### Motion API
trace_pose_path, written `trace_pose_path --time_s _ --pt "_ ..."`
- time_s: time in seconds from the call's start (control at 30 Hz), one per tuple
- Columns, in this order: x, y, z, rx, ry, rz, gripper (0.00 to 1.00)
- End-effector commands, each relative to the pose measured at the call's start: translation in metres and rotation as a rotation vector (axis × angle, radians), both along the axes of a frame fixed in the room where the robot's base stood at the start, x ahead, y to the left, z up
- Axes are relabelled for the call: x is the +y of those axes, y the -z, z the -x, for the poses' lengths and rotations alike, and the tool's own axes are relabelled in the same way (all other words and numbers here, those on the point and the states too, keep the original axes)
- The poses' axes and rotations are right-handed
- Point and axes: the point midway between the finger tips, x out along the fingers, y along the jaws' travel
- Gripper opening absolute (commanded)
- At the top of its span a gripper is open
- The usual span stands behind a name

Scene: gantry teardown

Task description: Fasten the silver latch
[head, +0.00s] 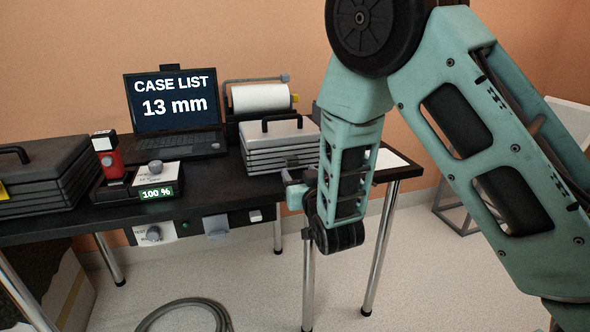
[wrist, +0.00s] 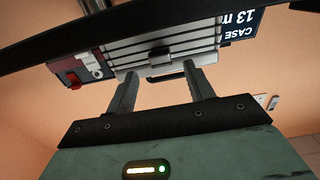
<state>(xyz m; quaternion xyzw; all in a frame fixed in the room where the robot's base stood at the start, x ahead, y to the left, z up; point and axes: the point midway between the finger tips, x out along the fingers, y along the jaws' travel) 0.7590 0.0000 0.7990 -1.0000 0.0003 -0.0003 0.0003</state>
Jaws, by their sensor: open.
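The silver case (head: 280,150) with a ribbed front and a black handle stands on the dark table, right of the laptop. In the wrist view, which is upside down, the silver case (wrist: 190,38) lies ahead of my fingers. A small dark block (wrist: 160,53) sits mid-front on it and may be its latch; whether it is fastened I cannot tell. My gripper (head: 292,188) is at the table's front edge, just below and in front of the case. In the wrist view my gripper (wrist: 159,72) is open and empty, its fingers either side of the block's line, apart from it.
A laptop (head: 170,105) reads "CASE LIST 13 mm". A paper roll (head: 261,97) stands behind the case. A dark case (head: 40,175) and a device with a red part (head: 108,160) are at left. A hose (head: 185,312) lies on the floor.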

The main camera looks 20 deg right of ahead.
Motion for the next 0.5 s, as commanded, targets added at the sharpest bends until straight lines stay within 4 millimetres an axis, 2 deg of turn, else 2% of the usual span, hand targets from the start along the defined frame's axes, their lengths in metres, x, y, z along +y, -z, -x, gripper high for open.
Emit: trace_pose_path --time_s 0.1,0.2,0.5 --pt "0.000 0.000 -0.020 -0.001 0.000 0.001 0.53" --pt "0.000 0.000 -0.032 -0.001 -0.001 0.001 0.53" --pt "0.000 0.001 -0.043 0.001 0.000 0.001 0.53"
